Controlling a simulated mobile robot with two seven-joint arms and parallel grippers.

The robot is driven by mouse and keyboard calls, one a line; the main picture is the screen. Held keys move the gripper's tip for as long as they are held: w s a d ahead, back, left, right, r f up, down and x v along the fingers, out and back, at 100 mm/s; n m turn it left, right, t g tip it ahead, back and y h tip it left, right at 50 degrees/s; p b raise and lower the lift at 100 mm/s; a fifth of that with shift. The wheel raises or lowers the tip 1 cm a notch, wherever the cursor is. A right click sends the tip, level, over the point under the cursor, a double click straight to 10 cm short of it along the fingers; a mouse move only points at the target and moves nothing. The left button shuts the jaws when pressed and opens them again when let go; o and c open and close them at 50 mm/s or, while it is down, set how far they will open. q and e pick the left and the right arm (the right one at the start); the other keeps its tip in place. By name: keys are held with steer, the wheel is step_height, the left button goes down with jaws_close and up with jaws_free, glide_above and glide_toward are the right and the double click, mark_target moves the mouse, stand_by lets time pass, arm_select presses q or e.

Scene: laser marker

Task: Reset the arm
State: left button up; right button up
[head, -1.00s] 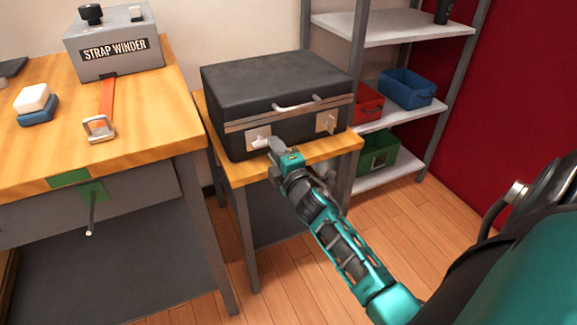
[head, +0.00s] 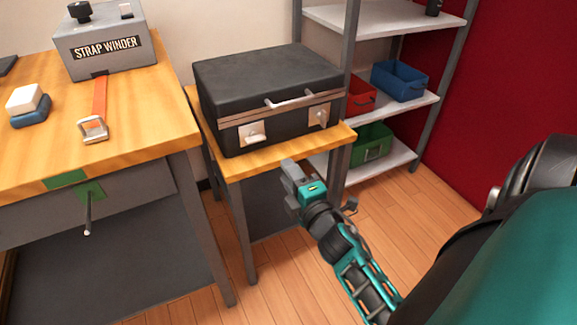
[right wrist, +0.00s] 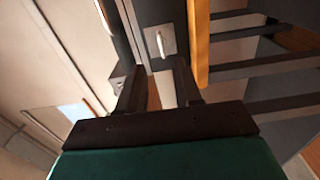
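My right gripper (head: 289,172) is in front of the small wooden table, just off its front edge and below the black case. It holds nothing that I can see. In the right wrist view its two fingers (right wrist: 154,78) stand apart with a gap between them. The black case (head: 265,90) lies closed on the small table, with a light handle and two metal latches on its front. The left latch (head: 252,134) has its tab sticking out. A latch plate (right wrist: 160,41) also shows beyond the fingers in the right wrist view. My left gripper is not in view.
The small table (head: 290,156) has a narrow bare front strip. A workbench (head: 150,100) with a strap winder (head: 107,45) stands at left. Shelves (head: 412,103) with red, blue and green bins stand at right. Open floor lies in front.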

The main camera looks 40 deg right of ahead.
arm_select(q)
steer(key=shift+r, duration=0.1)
arm_select(e)
steer(key=s+a+f+m+g+y, duration=0.35)
steer(key=s+a+m, duration=0.2)
steer(key=a, duration=0.35)
steer(key=s+a+f+m+g+y, duration=0.35)
steer(key=a+f+m, duration=0.2)
steer(key=a, duration=0.35)
arm_select(q)
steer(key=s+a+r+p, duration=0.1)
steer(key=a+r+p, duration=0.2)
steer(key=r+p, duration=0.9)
steer(key=p, duration=0.5)
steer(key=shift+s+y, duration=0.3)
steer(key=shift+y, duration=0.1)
arm_select(e)
steer(key=s+d+r+m, duration=0.1)
steer(key=s+d+r, duration=0.1)
steer(key=r, duration=1)
steer(key=shift+s+m+h, duration=0.3)
steer(key=shift+s, duration=0.2)
